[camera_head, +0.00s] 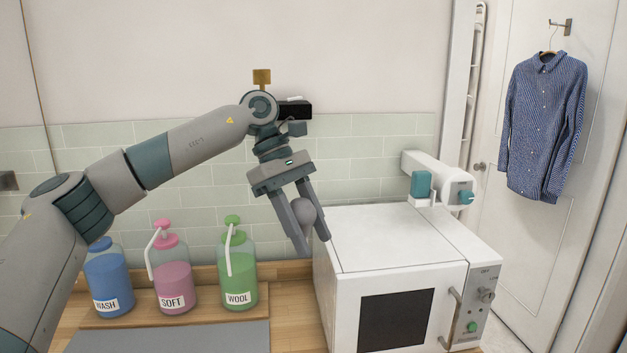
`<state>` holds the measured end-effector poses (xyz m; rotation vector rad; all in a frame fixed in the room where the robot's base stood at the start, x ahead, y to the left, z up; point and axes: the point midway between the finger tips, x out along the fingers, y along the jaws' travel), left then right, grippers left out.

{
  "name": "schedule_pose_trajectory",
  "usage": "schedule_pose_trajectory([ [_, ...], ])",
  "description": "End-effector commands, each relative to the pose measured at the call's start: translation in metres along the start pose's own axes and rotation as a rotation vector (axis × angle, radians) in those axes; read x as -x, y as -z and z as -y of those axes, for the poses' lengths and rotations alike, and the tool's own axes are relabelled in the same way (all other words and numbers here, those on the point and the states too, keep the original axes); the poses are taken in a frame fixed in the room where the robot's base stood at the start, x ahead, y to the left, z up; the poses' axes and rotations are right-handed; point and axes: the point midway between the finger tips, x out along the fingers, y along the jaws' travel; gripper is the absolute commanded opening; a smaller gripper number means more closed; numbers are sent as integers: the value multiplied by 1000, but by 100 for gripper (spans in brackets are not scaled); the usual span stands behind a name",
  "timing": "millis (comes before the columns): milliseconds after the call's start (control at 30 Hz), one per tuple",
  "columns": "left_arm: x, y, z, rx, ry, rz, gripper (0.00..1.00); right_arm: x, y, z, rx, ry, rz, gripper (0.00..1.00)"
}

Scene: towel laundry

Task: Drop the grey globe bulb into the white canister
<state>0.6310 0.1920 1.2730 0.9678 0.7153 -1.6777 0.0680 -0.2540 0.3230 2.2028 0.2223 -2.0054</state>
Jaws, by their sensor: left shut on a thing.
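The grey globe bulb (305,212) is between the fingers of my left gripper (313,243), which is shut on it. The gripper points down and holds the bulb in the air, in front of the tiled wall and near the left edge of the white box-shaped machine. The fingers partly hide the bulb. I cannot make out a white canister for certain in the head view. My right gripper is not in view.
A white box-shaped machine (385,238) stands at the right, with a white cylindrical device (436,178) with teal parts behind it. Blue (108,280), pink (173,280) and green (239,275) pump bottles stand at the left. A grey mat (175,338) lies in front. A shirt (543,125) hangs on the door.

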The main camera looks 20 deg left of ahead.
Motion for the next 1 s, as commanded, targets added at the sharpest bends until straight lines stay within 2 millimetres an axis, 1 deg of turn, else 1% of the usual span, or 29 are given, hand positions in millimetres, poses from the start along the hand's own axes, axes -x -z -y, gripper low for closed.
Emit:
schedule_pose_trajectory([
  [33,-18,7,6,-77,52,2,21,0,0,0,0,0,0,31],
  [167,-59,24,27,-309,186,1,21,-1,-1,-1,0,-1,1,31],
  [200,-73,30,35,-384,230,1,21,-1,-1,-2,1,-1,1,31],
  [300,-105,42,56,-578,340,1,21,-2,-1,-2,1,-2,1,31],
  [400,-133,53,79,-761,443,1,21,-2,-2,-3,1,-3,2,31],
  [500,-156,62,100,-916,531,0,21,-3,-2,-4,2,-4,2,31],
  [600,-170,68,114,-1023,589,-1,21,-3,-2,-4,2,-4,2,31],
  [700,-177,72,122,-1082,622,-2,21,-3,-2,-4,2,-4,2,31],
  [1000,-179,73,124,-1103,632,-3,21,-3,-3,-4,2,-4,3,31],
])
